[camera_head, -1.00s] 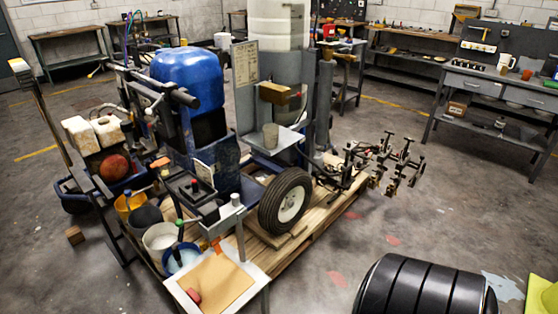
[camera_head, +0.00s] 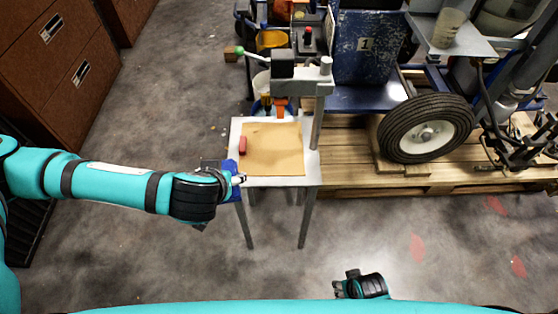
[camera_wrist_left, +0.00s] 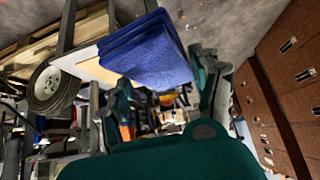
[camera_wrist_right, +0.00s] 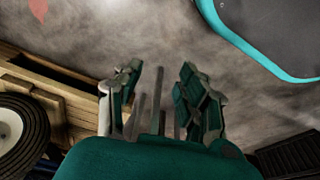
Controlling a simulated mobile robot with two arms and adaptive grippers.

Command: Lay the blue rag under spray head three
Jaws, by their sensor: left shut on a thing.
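The blue rag (camera_wrist_left: 150,50) looks folded and hangs from my left gripper (camera_wrist_left: 165,90), which is shut on it. In the head view the rag (camera_head: 230,182) is at the left edge of a small white table, partly hidden by the left gripper (camera_head: 236,178). I cannot tell whether it touches the table. My right gripper (camera_wrist_right: 158,95) has its fingers apart with nothing between them; in the head view it (camera_head: 346,287) is low, over bare floor. Dark spray-head parts (camera_head: 520,150) are at the far right edge, partly cut off; I cannot tell which is head three.
Brown drawer cabinets (camera_head: 60,60) are at the left. The floor in front of the pallet is clear.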

